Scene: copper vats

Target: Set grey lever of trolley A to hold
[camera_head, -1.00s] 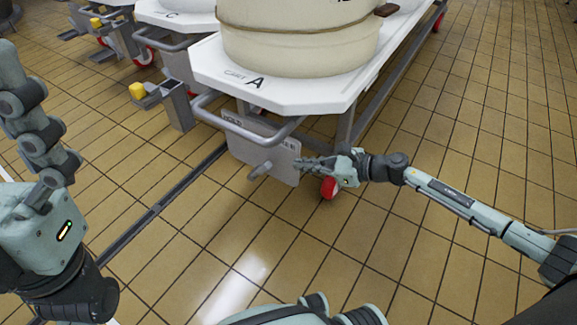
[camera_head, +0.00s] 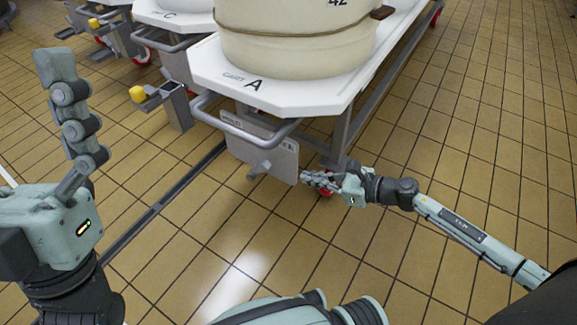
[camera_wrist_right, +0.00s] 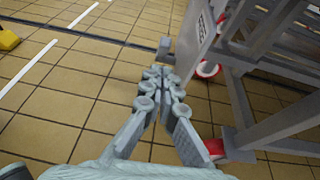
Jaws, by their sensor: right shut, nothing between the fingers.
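Trolley A (camera_head: 350,97) has a white top marked "CART A" and carries a cream vat (camera_head: 290,45). A grey plate (camera_head: 272,140) hangs under its front handle. The grey lever (camera_head: 259,170) sticks out from the plate's lower part; it shows in the right wrist view as a small grey block (camera_wrist_right: 165,47) beyond the fingers. The plate's lettering is too small to read. My right gripper (camera_head: 308,178) is shut and empty, just right of the plate's lower right corner, apart from the lever; its fingertips (camera_wrist_right: 160,78) show together. My left gripper (camera_head: 70,105) is raised at the left, fingers overlapping.
A red wheel (camera_wrist_right: 208,69) and the grey trolley frame (camera_head: 345,130) are close to my right gripper. Trolley C (camera_head: 175,14) and a grey post with a yellow knob (camera_head: 137,94) stand at the back left. The tiled floor in front and to the right is clear.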

